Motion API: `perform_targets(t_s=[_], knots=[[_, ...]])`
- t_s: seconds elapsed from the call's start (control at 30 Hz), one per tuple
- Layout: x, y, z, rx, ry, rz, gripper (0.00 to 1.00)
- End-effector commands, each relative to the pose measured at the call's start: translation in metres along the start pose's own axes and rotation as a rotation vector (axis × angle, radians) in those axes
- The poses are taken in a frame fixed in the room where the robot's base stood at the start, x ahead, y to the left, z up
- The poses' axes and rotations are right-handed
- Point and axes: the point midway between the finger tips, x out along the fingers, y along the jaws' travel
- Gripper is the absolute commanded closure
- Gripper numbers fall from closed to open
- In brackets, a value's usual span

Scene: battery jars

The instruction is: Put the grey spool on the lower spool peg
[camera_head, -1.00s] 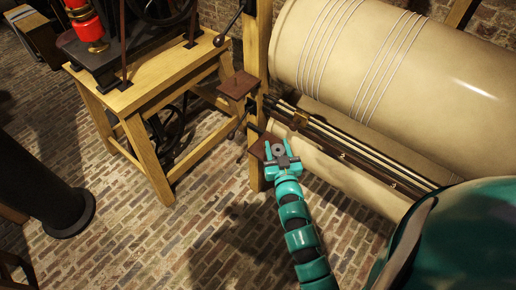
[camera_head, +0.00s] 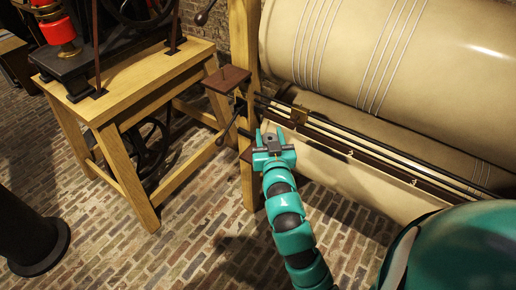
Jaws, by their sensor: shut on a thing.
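My gripper (camera_head: 270,137) is at the left end of the long beige cylinder machine, close to the wooden post. Its two teal fingers point away from the camera and are shut on a small dark grey piece, apparently the grey spool (camera_head: 270,138). The fingers and gripper body hide much of it. A short dark peg (camera_head: 244,132) sticks out at the post just left of the fingers. Another dark fitting (camera_head: 239,101) is higher on the post, below a brown plate (camera_head: 227,80). I cannot tell whether the spool touches the lower peg.
A crank lever with a black knob (camera_head: 220,141) hangs left of the post. A second brown plate (camera_head: 248,155) is partly behind my gripper. Dark rods (camera_head: 350,135) run along the large cylinder (camera_head: 400,60). A wooden table (camera_head: 130,85) stands left; brick floor lies open between.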

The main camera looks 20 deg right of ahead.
Motion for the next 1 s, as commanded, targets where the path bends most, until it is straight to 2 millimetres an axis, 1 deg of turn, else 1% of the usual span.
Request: perform_targets(t_s=[0.03,0.4,0.53,0.8,1.0], knots=[[0.006,-0.001,0.008,-0.002,0.009,0.0,0.79],[0.033,-0.006,0.02,-0.003,0.006,0.003,0.79],[0.057,-0.012,0.028,-0.003,0.005,0.002,0.79],[0.088,-0.018,0.066,-0.002,-0.002,0.002,0.79],[0.098,-0.02,0.077,-0.001,0.003,0.001,0.79]])
